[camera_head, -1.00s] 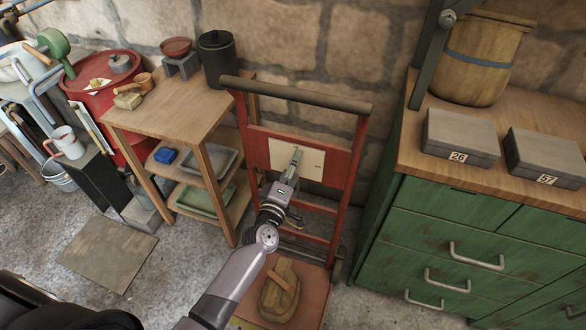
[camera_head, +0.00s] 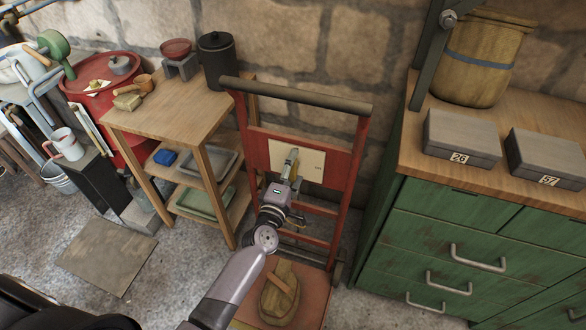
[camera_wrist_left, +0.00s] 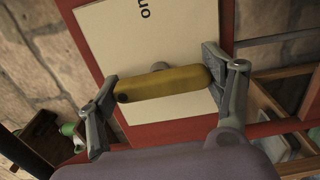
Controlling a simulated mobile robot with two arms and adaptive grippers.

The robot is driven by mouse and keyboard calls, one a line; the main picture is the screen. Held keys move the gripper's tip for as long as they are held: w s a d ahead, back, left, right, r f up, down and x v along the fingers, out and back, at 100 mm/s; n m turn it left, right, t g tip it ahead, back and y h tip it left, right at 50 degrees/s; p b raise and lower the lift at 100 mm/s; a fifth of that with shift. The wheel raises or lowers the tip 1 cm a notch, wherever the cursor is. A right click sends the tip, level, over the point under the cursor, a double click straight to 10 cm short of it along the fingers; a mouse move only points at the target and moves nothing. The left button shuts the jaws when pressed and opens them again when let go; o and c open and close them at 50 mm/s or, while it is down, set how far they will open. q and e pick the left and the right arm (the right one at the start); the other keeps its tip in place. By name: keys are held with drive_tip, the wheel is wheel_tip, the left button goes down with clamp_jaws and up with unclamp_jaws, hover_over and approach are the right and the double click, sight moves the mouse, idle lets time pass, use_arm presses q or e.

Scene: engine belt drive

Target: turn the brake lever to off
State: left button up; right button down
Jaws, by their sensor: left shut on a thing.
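The brake lever (camera_wrist_left: 160,84) is a yellow bar with a dark spot near its left end. It lies across a cream plate (camera_wrist_left: 180,30) that bears a partly visible word reading "on". My left gripper (camera_head: 287,175) is at the plate. In the wrist view my left gripper (camera_wrist_left: 162,90) has a finger at each end of the lever and is shut on it. My right gripper is out of view.
The red cart (camera_head: 340,195) has a dark top handle (camera_head: 295,95) above the plate. A wooden shelf table (camera_head: 175,95) stands at its left and a green drawer cabinet (camera_head: 460,225) at its right.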

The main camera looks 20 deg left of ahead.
use_arm(q)
drive_tip(key=o, duration=1.2)
drive_tip(key=s, duration=1.2)
drive_tip(key=shift+a, duration=0.2)
